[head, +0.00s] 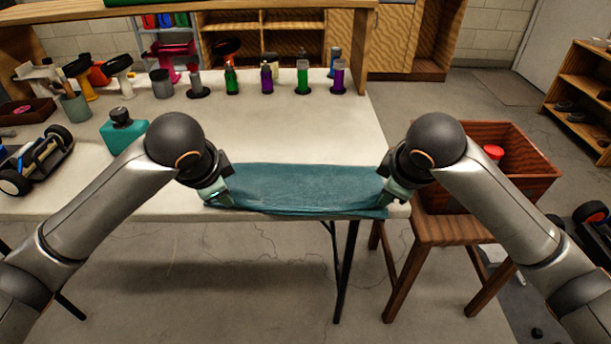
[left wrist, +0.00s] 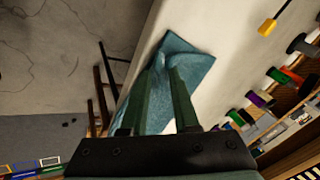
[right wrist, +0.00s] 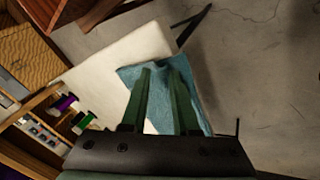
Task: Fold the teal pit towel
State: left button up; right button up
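The teal pit towel (head: 300,187) lies spread as a wide strip along the front edge of the white table, its front side slightly over the edge. My left gripper (head: 222,196) is at its left end and my right gripper (head: 394,192) at its right end. In the left wrist view, the towel (left wrist: 190,62) rises in a ridge around my fingertips (left wrist: 166,68); the fingers stand apart. In the right wrist view, the fingers also stand apart, with the fingertips (right wrist: 160,70) over the towel (right wrist: 183,65). Contact at the tips is hard to make out.
The white table (head: 300,130) is clear behind the towel. Several coloured bottles and spools (head: 268,80) stand further back. A teal bottle (head: 123,130) and a car chassis (head: 38,160) are at left. A wooden crate (head: 525,165) sits on a stool (head: 440,230) at right.

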pick_arm(q)
jog(key=o, duration=0.4)
jog(key=shift+c, duration=0.2)
pick_arm(e)
jog(key=o, duration=0.4)
jog(key=shift+c, duration=0.2)
pick_arm(q)
jog(key=s+v, duration=0.1)
jog(key=v, duration=0.9)
pick_arm(e)
jog(key=s+v, duration=0.1)
jog(key=v, duration=0.9)
pick_arm(q)
jog(key=shift+s+r, duration=0.15)
pick_arm(e)
jog(key=shift+s+r, duration=0.15)
